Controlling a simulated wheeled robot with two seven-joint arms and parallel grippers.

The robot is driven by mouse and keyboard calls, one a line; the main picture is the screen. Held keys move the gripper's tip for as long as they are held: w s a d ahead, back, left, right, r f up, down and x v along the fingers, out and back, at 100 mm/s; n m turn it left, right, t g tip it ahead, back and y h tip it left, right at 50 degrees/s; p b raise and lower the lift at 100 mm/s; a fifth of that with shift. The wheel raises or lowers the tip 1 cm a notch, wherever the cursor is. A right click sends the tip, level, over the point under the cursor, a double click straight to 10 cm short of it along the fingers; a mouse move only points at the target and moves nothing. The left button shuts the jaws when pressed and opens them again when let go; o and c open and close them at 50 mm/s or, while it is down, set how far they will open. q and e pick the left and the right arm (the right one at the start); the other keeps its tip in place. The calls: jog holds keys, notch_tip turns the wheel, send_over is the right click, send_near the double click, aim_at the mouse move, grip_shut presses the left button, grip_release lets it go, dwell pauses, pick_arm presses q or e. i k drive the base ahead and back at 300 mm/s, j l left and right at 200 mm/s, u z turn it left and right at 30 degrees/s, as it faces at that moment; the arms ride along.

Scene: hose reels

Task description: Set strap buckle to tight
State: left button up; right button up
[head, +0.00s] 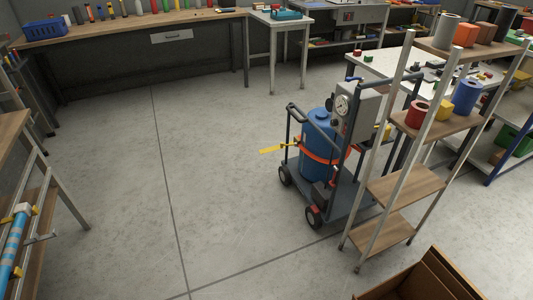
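A dark wheeled cart (345,203) stands on the floor right of the middle, carrying a blue drum (318,135). An orange strap (318,158) runs around the drum. A flat yellow piece (272,149) sticks out to the left at the strap's height; it may be the buckle's lever, but it is too small to tell its setting. Neither of my grippers is in view, and nothing is seen touching the cart or strap.
A shelf rack (392,188) with coloured rolls stands close on the cart's right. An open cardboard box (437,268) lies at the bottom right. A long workbench (130,27) lines the back wall. The floor (200,160) left of the cart is clear.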

aim_at(282, 144)
jog(key=i+j+z, duration=0.25)
jog(key=i, duration=0.2)
jog(key=i+j, duration=0.1)
jog(key=i, duration=0.45)
jog(key=i+j+z, duration=0.1)
jog(key=i, duration=0.45)
jog(key=i+j, duration=0.2)
jog(key=i, duration=0.3)
jog(key=i+j+z, duration=0.1)
jog(key=i, duration=0.45)
jog(key=j, duration=0.1)
